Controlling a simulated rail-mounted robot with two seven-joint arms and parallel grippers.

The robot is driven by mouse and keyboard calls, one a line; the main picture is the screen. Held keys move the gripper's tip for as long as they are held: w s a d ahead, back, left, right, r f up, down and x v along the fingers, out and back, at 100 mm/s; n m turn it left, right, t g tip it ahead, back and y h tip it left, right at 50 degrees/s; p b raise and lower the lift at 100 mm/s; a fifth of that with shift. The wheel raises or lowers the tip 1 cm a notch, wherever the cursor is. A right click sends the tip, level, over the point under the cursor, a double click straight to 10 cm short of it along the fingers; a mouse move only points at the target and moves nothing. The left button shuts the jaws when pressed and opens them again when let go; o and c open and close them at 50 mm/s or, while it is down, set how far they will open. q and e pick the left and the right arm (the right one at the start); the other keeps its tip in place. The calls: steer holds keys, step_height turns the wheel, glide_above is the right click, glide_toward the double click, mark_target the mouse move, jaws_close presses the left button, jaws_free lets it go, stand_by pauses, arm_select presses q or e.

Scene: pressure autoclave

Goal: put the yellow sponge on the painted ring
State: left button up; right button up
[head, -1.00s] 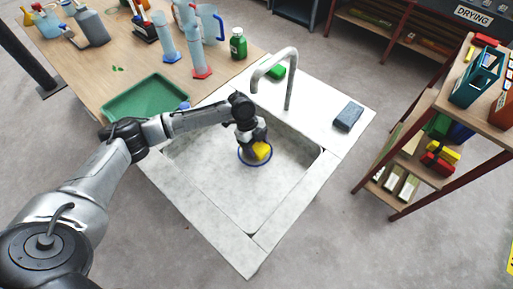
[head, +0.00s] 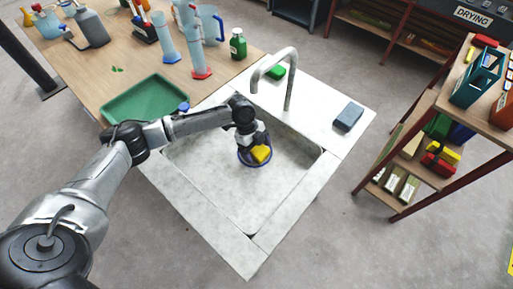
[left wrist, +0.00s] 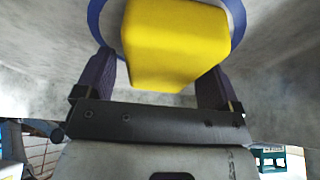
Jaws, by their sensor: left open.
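The yellow sponge (head: 261,154) is in the sink basin, over the blue painted ring (head: 241,159) on its floor. In the left wrist view the sponge (left wrist: 175,45) covers much of the ring (left wrist: 237,18), whose blue band shows on both sides of it. My left gripper (head: 252,143) is low in the basin at the sponge. Its jaws (left wrist: 160,82) are open, with one dark finger on each side of the sponge's near end. I cannot tell whether a finger still touches it. The sponge's underside is hidden. My right gripper is not in view.
The sink (head: 205,215) has raised basin walls. A tap (head: 289,80) arches over its back edge. A green tray (head: 146,98) sits on the bench. A shelf (head: 425,150) stands at right.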

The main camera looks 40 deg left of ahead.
arm_select(q)
steer(key=p+v, duration=0.2)
steer(key=v, duration=1)
steer(key=shift+p, duration=0.3)
steer(key=shift+r, duration=0.1)
